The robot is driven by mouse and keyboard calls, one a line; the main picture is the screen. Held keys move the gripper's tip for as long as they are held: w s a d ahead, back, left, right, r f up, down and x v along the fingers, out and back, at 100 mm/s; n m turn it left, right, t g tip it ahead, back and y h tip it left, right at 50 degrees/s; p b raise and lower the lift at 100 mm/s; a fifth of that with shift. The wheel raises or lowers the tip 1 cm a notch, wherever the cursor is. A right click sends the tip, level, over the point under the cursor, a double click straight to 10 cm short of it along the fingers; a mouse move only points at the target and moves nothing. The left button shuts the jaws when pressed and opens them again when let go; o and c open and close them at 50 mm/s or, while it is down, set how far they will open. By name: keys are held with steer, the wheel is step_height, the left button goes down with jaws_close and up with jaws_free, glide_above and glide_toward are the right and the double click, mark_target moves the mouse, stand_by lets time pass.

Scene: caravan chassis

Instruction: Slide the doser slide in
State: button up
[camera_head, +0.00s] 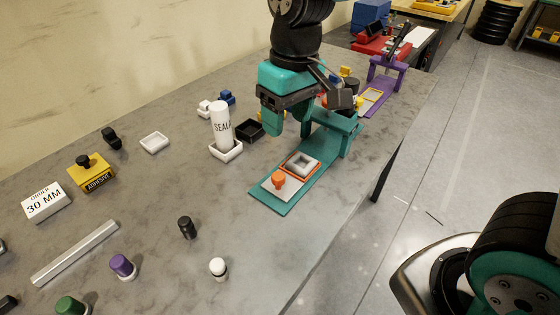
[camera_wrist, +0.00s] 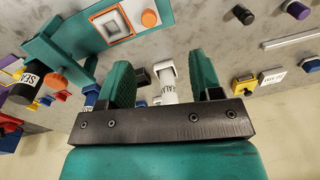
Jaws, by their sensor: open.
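The doser slide (camera_head: 273,189) is a pale plate with an orange knob (camera_head: 278,178) and an orange-edged square opening. It lies on the teal doser base (camera_head: 284,207), sticking out in front of the teal bridge (camera_head: 338,121). A pale square ring (camera_head: 301,163) sits at the opening. In the wrist view the slide (camera_wrist: 132,12) and its knob (camera_wrist: 150,18) are at the top. My gripper (camera_head: 289,122) is open and empty, above the table behind the slide; its two teal fingers also show in the wrist view (camera_wrist: 162,75). It appears apart from the knob.
A white sealant tube (camera_head: 221,126) stands in a white tray (camera_head: 227,152) left of the doser, near a black tray (camera_head: 249,131). A purple fixture (camera_head: 386,75) stands beyond the bridge. The table directly in front of the doser is clear.

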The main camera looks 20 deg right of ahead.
mark_target(279, 175)
steer(key=shift+m+h, duration=0.3)
steer(key=shift+h, duration=0.2)
steer(key=w+f, duration=0.1)
steer(key=f, duration=0.5)
steer(key=w+f+p, duration=0.1)
steer(key=f, duration=0.5)
steer(key=w+f+p, duration=0.1)
steer(key=w+f, duration=0.1)
steer(key=f, duration=0.4)
steer(key=shift+a, duration=0.1)
